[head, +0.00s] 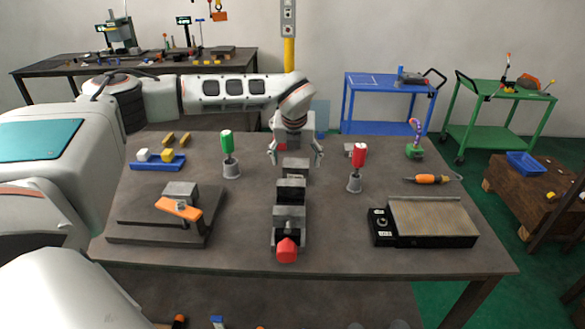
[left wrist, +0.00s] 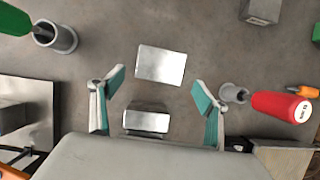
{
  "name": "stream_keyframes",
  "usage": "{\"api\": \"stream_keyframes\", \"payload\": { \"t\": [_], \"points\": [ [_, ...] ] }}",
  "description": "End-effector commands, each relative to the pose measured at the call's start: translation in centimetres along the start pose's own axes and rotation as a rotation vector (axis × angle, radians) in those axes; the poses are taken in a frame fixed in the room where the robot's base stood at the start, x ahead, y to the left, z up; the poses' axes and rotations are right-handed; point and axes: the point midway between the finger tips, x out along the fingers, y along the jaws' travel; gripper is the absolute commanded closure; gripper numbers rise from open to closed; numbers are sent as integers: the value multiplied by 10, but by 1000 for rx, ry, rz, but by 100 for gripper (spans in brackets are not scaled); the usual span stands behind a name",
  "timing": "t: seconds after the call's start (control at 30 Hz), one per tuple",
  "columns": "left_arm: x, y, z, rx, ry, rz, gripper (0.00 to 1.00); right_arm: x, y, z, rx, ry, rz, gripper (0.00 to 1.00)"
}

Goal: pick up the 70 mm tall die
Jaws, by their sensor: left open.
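A plain grey metal block (head: 295,168), which looks like the die, stands on the table behind the vise-like fixture (head: 289,222). In the left wrist view the same block (left wrist: 160,64) shows its bright rectangular top just beyond the fingertips. Its height cannot be read from these views. My left gripper (head: 296,157) is open and empty, pointing down above and slightly behind the block. In the left wrist view its teal-padded fingers (left wrist: 157,83) are spread wider than the block. A second bright-topped block (left wrist: 147,120) lies nearer, between the fingers. My right gripper is not in view.
A green-handled tool (head: 227,144) and a red-handled tool (head: 359,156) stand in grey cups either side. A smaller grey block (head: 350,148) sits behind the red one. A dark plate (head: 140,233) lies left and a flat-topped black unit (head: 432,238) lies right.

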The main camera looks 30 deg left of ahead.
Motion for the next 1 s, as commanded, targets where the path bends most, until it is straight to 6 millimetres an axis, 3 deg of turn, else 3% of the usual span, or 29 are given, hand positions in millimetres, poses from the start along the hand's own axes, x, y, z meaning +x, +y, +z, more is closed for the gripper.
{"api": "stream_keyframes", "payload": {
  "t": [0.37, 0.63, 0.97, 1.0],
  "points": [
    [35, 1, 1, 0, 1, 2, 25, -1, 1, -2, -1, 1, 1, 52],
    [71, 3, 2, -1, 2, 2, 25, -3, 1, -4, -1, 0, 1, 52],
    [78, 3, 3, 0, 0, 0, 25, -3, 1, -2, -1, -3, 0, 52],
    [78, 3, 3, 0, 0, 0, 35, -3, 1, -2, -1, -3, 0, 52]
  ]
}}
